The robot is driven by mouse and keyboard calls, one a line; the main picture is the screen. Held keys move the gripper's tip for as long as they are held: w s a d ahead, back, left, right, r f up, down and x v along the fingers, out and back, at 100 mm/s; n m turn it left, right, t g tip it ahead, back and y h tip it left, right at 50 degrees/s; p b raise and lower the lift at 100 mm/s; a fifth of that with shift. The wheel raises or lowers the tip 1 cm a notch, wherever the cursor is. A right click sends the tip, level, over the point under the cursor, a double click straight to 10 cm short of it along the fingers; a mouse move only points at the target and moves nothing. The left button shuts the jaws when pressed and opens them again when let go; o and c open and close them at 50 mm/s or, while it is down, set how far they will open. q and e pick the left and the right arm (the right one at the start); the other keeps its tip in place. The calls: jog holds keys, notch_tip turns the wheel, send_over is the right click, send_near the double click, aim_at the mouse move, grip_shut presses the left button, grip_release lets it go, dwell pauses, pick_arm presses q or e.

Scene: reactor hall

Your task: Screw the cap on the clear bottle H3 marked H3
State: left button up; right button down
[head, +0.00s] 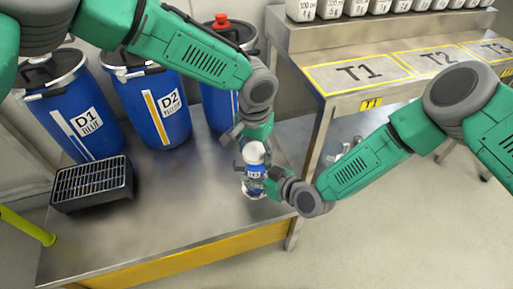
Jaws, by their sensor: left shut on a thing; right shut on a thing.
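The small bottle (254,183) stands upright near the right end of the metal table, with blue showing in its body and a label too small to read surely. A round white cap (253,153) is at its top; I cannot tell how tightly it sits. My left gripper (250,143) comes down from above and is shut on the cap. My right gripper (264,182) reaches in from the right and is shut on the bottle's side. The gripper fingers partly hide the cap and bottle.
Blue drums D1 (78,100), D2 (160,125) and a third (218,110) stand behind. A black grated box (92,186) is at the table's left. The front middle of the metal table (165,225) is clear. A bench (345,75) marked T1, T2, T3 stands right.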

aim_at(253, 174)
pick_arm(q)
jog(key=shift+d, duration=0.15)
jog(key=shift+d+f, duration=0.2)
jog(key=shift+a+f, duration=0.25)
jog(key=shift+f, duration=0.45)
jog(key=shift+f, duration=0.6)
